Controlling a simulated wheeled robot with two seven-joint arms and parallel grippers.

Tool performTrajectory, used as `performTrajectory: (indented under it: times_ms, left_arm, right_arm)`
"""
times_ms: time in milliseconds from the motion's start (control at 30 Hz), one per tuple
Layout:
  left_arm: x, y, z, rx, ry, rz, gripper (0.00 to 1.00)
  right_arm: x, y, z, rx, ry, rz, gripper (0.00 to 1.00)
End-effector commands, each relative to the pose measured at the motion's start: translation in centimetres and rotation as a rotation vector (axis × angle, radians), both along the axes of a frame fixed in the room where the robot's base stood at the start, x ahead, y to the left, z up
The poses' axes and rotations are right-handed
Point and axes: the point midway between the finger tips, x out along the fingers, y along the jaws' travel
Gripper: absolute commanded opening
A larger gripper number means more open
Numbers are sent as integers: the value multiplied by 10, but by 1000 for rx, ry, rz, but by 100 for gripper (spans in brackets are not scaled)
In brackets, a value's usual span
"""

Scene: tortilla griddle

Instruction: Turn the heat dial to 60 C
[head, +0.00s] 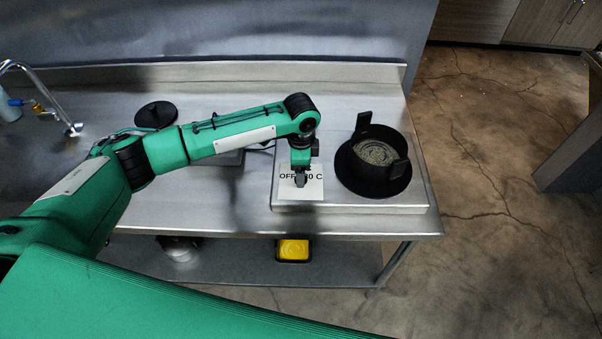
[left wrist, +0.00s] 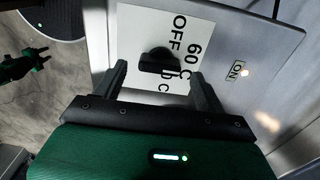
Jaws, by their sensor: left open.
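The heat dial (left wrist: 158,62) is a black bar knob on a white plate (left wrist: 140,30) printed with OFF, 60 C and another partly hidden label. The plate is on the front left of the steel griddle unit (head: 405,203). In the head view my left gripper (head: 300,181) points down over the plate and hides the knob. I cannot tell which mark the knob points to. My right gripper (left wrist: 38,58) hangs off to the side, fingers apart and empty.
A black pot (head: 365,176) with upright handles stands right of the dial. An ON label (left wrist: 238,69) sits beside a small glowing light. A black round lid (head: 156,113) lies further left, near a sink tap (head: 45,95). A yellow item (head: 293,249) is on the lower shelf.

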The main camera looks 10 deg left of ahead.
Motion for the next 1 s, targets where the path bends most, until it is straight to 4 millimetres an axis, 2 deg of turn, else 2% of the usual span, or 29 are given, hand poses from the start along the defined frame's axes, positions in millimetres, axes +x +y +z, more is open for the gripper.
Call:
performTrajectory:
  times_ms: [33, 300, 500, 667, 1000]
  left_arm:
    - [1, -1, 10, -3, -5, -1, 73]
    - [1, -1, 71, -3, -5, 0, 73]
    - [1, -1, 99, -3, -3, 0, 73]
    - [0, 0, 107, -1, -1, 0, 73]
    - [0, 0, 107, -1, 0, 0, 73]
  right_arm:
    - [0, 0, -8, 0, 0, 0, 36]
    - [0, 0, -25, 0, 0, 0, 36]
    - [0, 0, -31, 0, 0, 0, 36]
    - [0, 0, -32, 0, 0, 0, 36]
    - [0, 0, -31, 0, 0, 0, 36]
